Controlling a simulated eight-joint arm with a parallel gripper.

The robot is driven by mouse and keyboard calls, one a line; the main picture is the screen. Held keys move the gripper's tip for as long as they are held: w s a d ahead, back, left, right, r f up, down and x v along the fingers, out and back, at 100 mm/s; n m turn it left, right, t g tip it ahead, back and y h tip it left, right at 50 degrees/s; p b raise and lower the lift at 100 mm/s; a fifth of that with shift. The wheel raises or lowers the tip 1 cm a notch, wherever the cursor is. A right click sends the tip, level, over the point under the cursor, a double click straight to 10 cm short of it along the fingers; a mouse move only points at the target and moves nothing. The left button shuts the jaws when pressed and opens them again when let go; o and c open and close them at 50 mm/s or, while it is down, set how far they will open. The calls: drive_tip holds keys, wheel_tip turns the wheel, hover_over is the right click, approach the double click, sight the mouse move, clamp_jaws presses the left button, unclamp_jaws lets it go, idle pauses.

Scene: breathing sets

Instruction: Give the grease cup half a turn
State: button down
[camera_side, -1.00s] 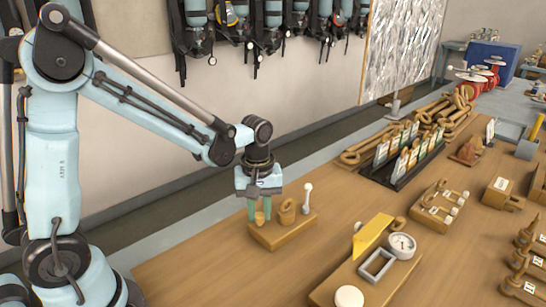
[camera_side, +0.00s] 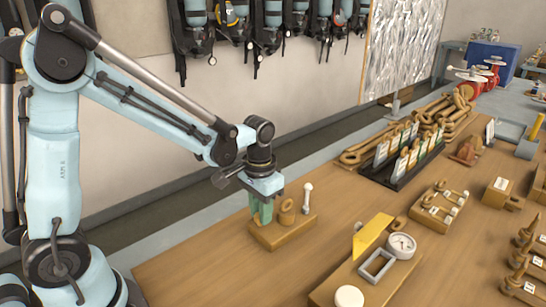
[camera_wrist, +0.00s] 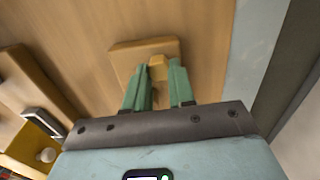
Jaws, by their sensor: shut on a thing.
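The grease cup (camera_wrist: 158,69) is a small brass-brown piece on a wooden block (camera_side: 284,234). In the wrist view it shows between my green fingers, with the block (camera_wrist: 124,61) around and beyond it. My gripper (camera_side: 261,211) points down at the block's left end and is shut on the cup. In the side view the fingers hide most or all of the cup. In the wrist view the gripper (camera_wrist: 159,80) has a finger on each side of it.
On the same block, a brown ring-like piece (camera_side: 287,212) and a white-topped pin (camera_side: 307,198) stand just right of my fingers. A board with a gauge (camera_side: 402,245) lies in front. A black rack of cards (camera_side: 403,160) stands behind right. Bare tabletop lies left of the block.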

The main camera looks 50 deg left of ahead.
drive_tip(key=m, duration=0.6)
drive_tip(key=shift+d+m, duration=0.1)
drive_tip(key=shift+m, duration=0.2)
drive_tip(key=m, duration=0.5)
drive_tip(key=shift+s+d+m, duration=0.1)
drive_tip(key=shift+s+m, duration=0.05)
drive_tip(key=shift+m, duration=0.25)
drive_tip(key=c, duration=0.9)
unclamp_jaws()
drive_tip(key=shift+c, duration=0.2)
wheel_tip(320, 180, up, 12)
